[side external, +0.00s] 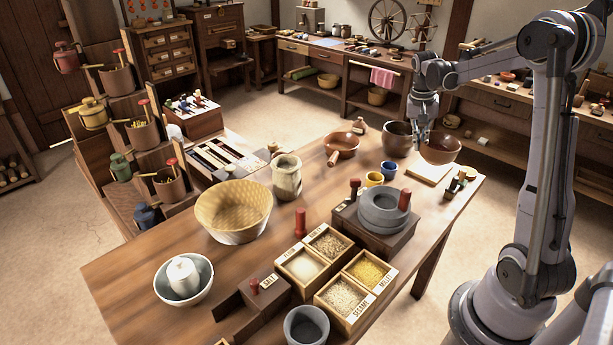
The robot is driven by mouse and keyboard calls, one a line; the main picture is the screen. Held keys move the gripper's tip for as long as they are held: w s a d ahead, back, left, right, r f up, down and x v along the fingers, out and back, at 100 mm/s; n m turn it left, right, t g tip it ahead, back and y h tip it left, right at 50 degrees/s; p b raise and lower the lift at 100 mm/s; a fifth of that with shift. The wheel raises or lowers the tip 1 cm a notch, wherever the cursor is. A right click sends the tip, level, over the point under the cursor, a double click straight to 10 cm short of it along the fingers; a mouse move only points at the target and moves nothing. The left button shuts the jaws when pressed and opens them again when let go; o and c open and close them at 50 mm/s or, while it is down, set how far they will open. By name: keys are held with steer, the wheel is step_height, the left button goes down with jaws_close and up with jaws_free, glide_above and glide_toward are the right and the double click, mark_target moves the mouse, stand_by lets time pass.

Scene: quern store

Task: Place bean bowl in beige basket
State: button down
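The beige basket (235,212) is a wide woven bowl, standing open at the middle left of the table, and looks empty. No bowl shows a readable bean label, so I cannot tell for sure which is the bean bowl. A brown bowl (443,150) stands at the table's far right, and a dark deep bowl (396,139) stands just left of it. My gripper (422,136) points down at the brown bowl's left rim, between the two bowls. Its fingers are small here, and I cannot tell whether they are open or touching a rim.
A reddish handled bowl (342,144), a stone jar (287,177), yellow and blue cups (389,170) and a quern (383,210) stand between gripper and basket. Grain boxes (327,242) and a white bowl (206,285) are in front.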

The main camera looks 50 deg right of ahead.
steer(key=w+a+n+t, duration=0.1)
steer(key=w+a+n, duration=0.7)
steer(key=w+a, duration=0.9)
steer(key=w+a+n+t, duration=0.1)
steer(key=w+a+n, duration=0.25)
steer(key=a, duration=0.65)
steer(key=w+a+n, duration=0.3)
steer(key=w+a, duration=0.2)
steer(key=a, duration=0.5)
steer(key=w+a+f, duration=0.1)
steer(key=a+f, duration=0.2)
steer(key=f, duration=0.1)
steer(key=w+a+f, duration=0.1)
steer(key=a+f, duration=0.3)
steer(key=w+a+f, duration=0.1)
steer(key=a+f, duration=0.3)
steer(key=shift+w+f, duration=0.15)
steer(key=shift+w, duration=0.2)
steer(key=shift+f+t, duration=0.3)
steer(key=shift+f, duration=1.7)
steer(key=shift+f, duration=0.1)
steer(key=c, duration=1.5)
jaws_free()
steer(key=shift+c, duration=0.2)
